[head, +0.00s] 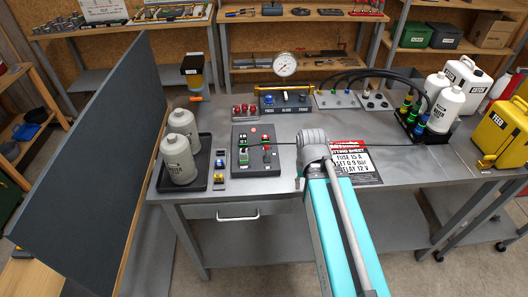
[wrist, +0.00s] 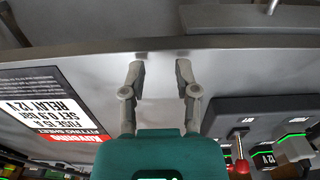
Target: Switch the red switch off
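A dark switch panel (head: 240,170) lies on the grey workbench, with green and red parts on its face. A small red switch part (head: 266,148) is on its right side, too small to read its position. In the wrist view, a lever with a red knob (wrist: 240,167) stands at the lower right beside a lit green indicator, and the panel is partly cut off. My gripper (wrist: 160,70) is open and empty, its two grey fingers apart over bare bench, to the left of the red-knobbed lever in that view. In the head view my arm hides the fingers.
A printed fitting sheet (head: 352,162) lies right of the panel. Two white bottles stand in a black tray (head: 203,182) at the left. A pressure gauge (head: 285,65) stands behind. Black hoses, bottles and a yellow can (head: 505,130) fill the right. The bench front is mostly clear.

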